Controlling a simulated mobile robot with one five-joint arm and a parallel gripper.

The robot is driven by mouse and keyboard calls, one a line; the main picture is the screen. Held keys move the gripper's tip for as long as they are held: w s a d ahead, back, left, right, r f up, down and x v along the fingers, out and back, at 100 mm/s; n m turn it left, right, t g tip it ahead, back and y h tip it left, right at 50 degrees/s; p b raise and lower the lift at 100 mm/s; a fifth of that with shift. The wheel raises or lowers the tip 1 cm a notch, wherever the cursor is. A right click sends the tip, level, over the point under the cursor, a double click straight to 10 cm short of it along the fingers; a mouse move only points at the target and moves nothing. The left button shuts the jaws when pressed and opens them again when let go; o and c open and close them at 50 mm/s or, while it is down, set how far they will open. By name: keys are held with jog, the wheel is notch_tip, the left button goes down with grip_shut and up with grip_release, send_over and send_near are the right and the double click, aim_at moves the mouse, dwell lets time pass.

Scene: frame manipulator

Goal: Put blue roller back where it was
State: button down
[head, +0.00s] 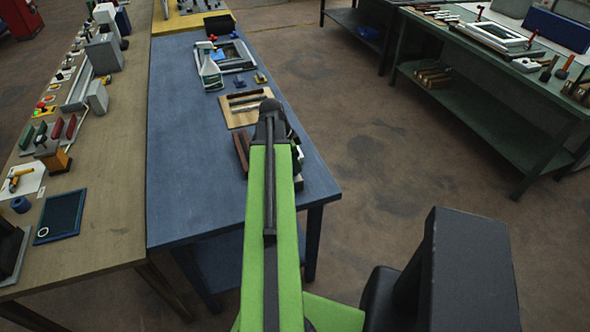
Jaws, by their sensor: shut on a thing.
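My green arm reaches out over the blue table (185,180). Its dark end, with my gripper (272,118), is above the table's near right part. The fingertips are hidden behind the arm. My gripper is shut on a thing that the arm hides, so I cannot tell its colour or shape. No blue roller shows clearly on the blue table. A small blue round piece (20,204) lies on the wooden bench at the left; I cannot tell whether it is a roller.
A wooden tray (236,119) with dark bars lies just beyond my gripper. Brown blocks (241,150) lie beside my arm. The blue table's left side is bare. A green workbench (480,60) stands at the right.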

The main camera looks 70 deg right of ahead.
jog(key=c, duration=1.6)
grip_release()
jog(key=shift+f, duration=0.1)
jog(key=o, duration=0.5)
jog(key=shift+c, duration=0.2)
jog(key=shift+r, duration=0.2)
jog(key=p+v, duration=1.1)
jog(key=v, duration=0.1)
jog(key=shift+p, duration=0.3)
jog(key=shift+w, duration=0.1)
